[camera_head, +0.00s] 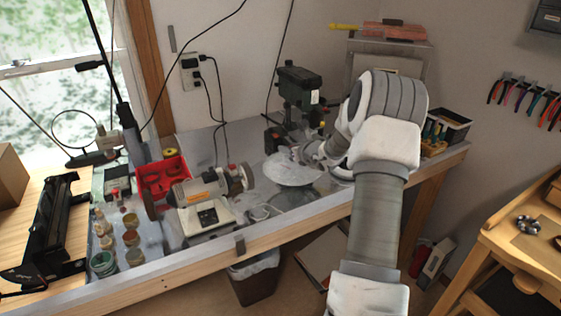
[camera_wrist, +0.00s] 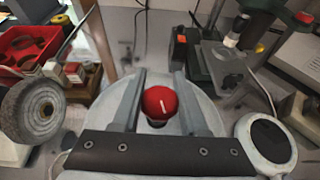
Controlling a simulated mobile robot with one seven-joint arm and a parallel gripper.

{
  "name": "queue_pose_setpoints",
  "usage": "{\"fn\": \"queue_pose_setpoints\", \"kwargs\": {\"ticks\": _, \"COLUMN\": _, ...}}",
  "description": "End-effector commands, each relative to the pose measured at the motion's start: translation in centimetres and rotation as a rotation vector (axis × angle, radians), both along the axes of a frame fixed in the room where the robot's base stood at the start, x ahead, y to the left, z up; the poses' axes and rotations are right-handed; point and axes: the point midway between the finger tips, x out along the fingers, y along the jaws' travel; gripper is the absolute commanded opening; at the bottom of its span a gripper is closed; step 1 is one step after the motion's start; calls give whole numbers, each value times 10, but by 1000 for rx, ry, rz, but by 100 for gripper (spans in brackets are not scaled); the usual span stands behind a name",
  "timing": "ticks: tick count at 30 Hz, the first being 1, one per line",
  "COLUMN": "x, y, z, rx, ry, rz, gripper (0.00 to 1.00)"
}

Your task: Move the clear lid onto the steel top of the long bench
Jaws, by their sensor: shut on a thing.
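The clear lid (camera_head: 291,170) is a pale, see-through disc over the steel top (camera_head: 245,136) of the long bench, in front of the drill press. In the wrist view the lid (camera_wrist: 213,92) lies under my gripper (camera_wrist: 160,88), and its red knob (camera_wrist: 160,103) sits between the two fingers. My gripper (camera_head: 312,152) is shut on the knob; my arm partly hides it in the head view. A rounded dark patch shows on the steel just below the lid. I cannot tell whether the rim touches the steel.
A bench grinder (camera_head: 208,190) stands left of the lid, with a red bin (camera_head: 163,176) behind it. The green drill press (camera_head: 299,88) stands behind. Several jars (camera_head: 131,238) crowd the left end. A round grey-rimmed object (camera_wrist: 266,143) is close right in the wrist view.

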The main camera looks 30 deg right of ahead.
Motion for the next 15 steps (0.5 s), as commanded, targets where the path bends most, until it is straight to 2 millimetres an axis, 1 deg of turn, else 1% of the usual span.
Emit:
{"fn": "queue_pose_setpoints", "kwargs": {"ticks": 1, "x": 11, "y": 0, "z": -6, "rx": 3, "ry": 0, "rz": 1, "gripper": 0}}
{"fn": "queue_pose_setpoints", "kwargs": {"ticks": 3, "x": 24, "y": -1, "z": -13, "rx": 3, "ry": -1, "rz": 1, "gripper": 0}}
{"fn": "queue_pose_setpoints", "kwargs": {"ticks": 9, "x": 56, "y": -5, "z": -32, "rx": 2, "ry": -1, "rz": -1, "gripper": 0}}
{"fn": "queue_pose_setpoints", "kwargs": {"ticks": 12, "x": 66, "y": -6, "z": -39, "rx": 2, "ry": -1, "rz": 0, "gripper": 0}}
{"fn": "queue_pose_setpoints", "kwargs": {"ticks": 15, "x": 72, "y": -6, "z": -42, "rx": 1, "ry": -2, "rz": 1, "gripper": 0}}
